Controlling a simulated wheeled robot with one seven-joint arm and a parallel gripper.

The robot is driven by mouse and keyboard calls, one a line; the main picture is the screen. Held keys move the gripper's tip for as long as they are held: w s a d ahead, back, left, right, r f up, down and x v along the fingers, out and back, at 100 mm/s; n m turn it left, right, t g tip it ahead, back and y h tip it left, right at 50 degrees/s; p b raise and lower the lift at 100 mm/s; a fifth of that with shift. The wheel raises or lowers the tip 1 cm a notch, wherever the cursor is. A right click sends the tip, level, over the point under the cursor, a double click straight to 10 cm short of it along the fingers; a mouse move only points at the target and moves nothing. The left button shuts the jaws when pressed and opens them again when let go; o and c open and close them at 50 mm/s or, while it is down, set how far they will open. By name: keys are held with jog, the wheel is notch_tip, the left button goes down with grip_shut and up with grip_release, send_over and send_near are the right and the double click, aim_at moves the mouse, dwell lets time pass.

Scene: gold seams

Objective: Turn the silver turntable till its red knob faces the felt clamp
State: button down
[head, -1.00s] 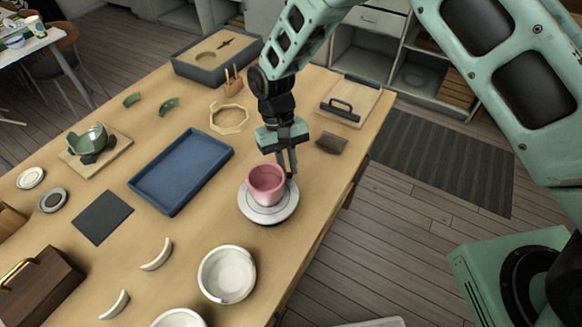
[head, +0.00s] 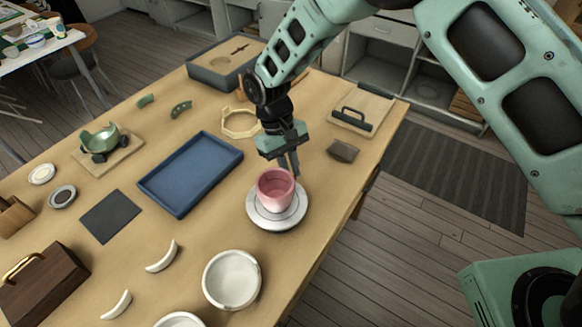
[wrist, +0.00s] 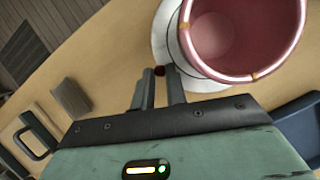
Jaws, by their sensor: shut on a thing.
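The silver turntable (head: 262,221) is a round disc near the table's right edge, with a pink cup (head: 275,190) standing on it. It also shows in the wrist view (wrist: 205,84). My gripper (head: 295,172) reaches down at the turntable's far side, beside the cup. In the wrist view my gripper (wrist: 161,74) is shut on the small dark red knob (wrist: 160,71) at the turntable's rim; the fingers partly hide it. What looks like the felt clamp (head: 98,157), dark pads on a wooden board, holds a green broken bowl (head: 103,138) at the far left.
A blue tray (head: 190,172) lies left of the turntable. A white bowl (head: 231,279) stands in front, near the table edge. A gold ring frame (head: 239,123), a brown block (head: 343,150) and a board with a black handle (head: 361,108) lie behind.

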jog(key=c, duration=1.4)
grip_release()
jog(key=shift+c, duration=0.2)
jog(key=b+v, duration=0.3)
jog(key=v, duration=1.4)
jog(key=shift+r, duration=0.2)
